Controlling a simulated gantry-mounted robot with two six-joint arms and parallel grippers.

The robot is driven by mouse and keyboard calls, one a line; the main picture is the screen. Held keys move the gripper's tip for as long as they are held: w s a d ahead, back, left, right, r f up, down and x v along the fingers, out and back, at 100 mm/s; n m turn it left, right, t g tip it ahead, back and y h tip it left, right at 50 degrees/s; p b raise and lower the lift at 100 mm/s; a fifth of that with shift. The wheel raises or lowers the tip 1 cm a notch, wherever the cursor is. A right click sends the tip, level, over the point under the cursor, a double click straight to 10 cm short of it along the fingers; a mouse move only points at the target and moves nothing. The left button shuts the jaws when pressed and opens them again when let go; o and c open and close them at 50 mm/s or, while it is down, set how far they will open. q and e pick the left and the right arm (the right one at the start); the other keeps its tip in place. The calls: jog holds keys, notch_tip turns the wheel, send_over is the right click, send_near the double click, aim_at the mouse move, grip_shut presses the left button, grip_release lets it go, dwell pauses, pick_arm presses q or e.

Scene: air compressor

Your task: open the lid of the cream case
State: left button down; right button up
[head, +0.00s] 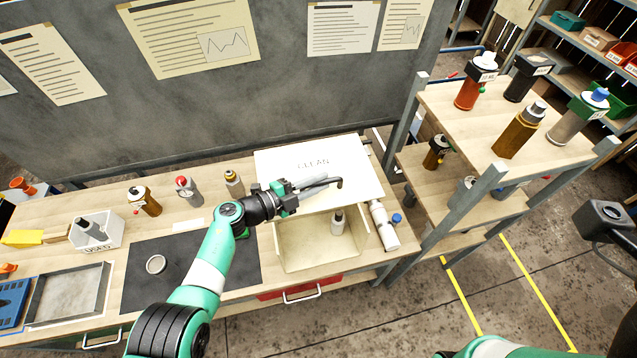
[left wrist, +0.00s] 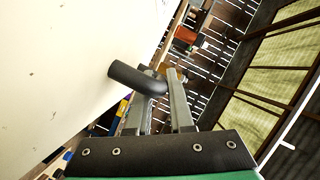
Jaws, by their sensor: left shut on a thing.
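The cream case (head: 318,252) stands on the bench. Its lid (head: 312,160), marked CLEAN, is raised at the front, so the inside shows below it with a grey-white bottle (head: 338,222) in it. A dark bent handle (head: 338,183) sits at the lid's front edge. My left gripper (head: 322,186) is at this handle, in front of the lid. In the left wrist view the fingers (left wrist: 160,82) are shut on the dark handle (left wrist: 135,77), beside the pale lid (left wrist: 60,70). My right gripper is out of view.
White cylinders (head: 382,228) stand right of the case, near a shelf post. Several bottles, among them one with a red cap (head: 187,190), stand left of it. A dark mat (head: 190,270) holds a small ring. A wall (head: 200,110) rises behind the bench.

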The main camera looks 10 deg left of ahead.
pick_arm(q)
jog(key=c, duration=0.8)
grip_release()
jog(key=shift+s+a+r+p, duration=0.15)
jog(key=shift+a+p, duration=0.05)
jog(key=shift+p, duration=0.3)
jog(key=p+v, duration=0.4)
jog(key=shift+s+a+r+p, duration=0.15)
jog(key=shift+a+r+p, duration=0.1)
jog(key=shift+r+p, duration=0.15)
jog(key=v, duration=0.1)
jog(key=p+v, duration=0.1)
jog(key=v, duration=0.3)
jog(key=shift+s+a+f+p, duration=0.1)
jog(key=shift+f+p, duration=0.2)
jog(key=shift+f, duration=0.1)
jog(key=shift+s+a, duration=0.45)
